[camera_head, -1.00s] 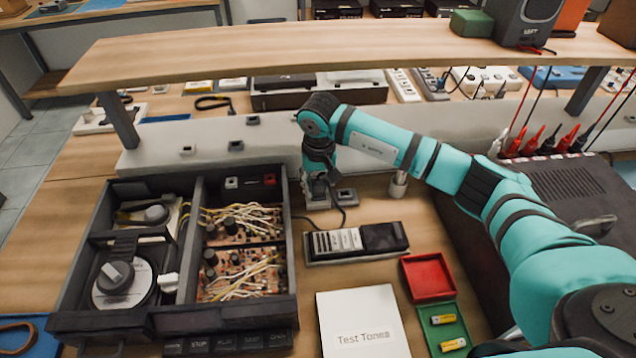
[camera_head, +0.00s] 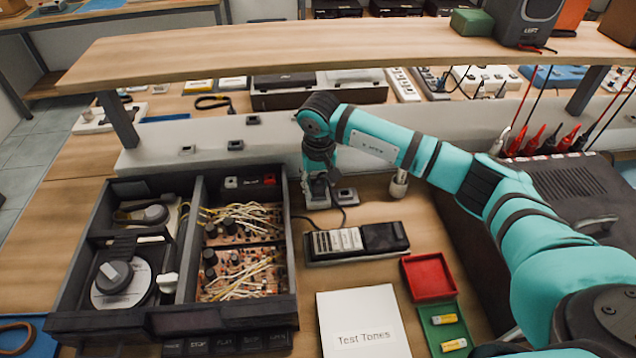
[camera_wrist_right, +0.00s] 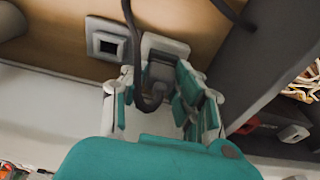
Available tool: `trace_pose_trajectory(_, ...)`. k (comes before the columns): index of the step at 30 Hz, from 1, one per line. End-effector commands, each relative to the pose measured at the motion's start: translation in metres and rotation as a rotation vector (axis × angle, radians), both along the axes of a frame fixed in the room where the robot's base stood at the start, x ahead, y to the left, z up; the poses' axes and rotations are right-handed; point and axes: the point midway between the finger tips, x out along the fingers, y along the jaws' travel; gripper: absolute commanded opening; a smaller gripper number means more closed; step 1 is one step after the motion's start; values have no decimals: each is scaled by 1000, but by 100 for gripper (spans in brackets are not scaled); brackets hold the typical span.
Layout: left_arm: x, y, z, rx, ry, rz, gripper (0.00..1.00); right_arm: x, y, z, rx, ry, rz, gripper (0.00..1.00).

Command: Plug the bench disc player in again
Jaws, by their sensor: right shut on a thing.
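The disc player (camera_head: 225,317) stands on the bench at the left, lid off, with its disc and circuit boards showing. My right gripper (camera_head: 318,192) points down behind its right back corner, by the low back wall. In the right wrist view my gripper (camera_wrist_right: 160,92) is shut on a grey plug (camera_wrist_right: 160,73), whose dark cable (camera_wrist_right: 129,30) loops over it. The plug is right against a pale socket plate (camera_wrist_right: 166,44); I cannot tell how deep it sits. A second socket (camera_wrist_right: 107,42) is beside it. My left gripper is not in view.
A remote-like box (camera_head: 357,242) lies just right of the player. A Test Tones booklet (camera_head: 362,325), a red tray (camera_head: 430,276) and a green battery tray (camera_head: 430,337) lie in front. A wooden shelf (camera_head: 320,62) overhangs behind my arm.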

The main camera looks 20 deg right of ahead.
Motion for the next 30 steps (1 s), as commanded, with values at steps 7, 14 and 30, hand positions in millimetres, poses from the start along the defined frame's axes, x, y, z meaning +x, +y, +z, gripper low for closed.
trace_pose_trajectory(7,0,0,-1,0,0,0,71,0,0,0,0,0,0,0)
trace_pose_trajectory(14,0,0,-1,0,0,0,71,0,0,0,0,0,0,40)
trace_pose_trajectory(30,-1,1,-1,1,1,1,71,-1,1,14,1,-2,0,55)
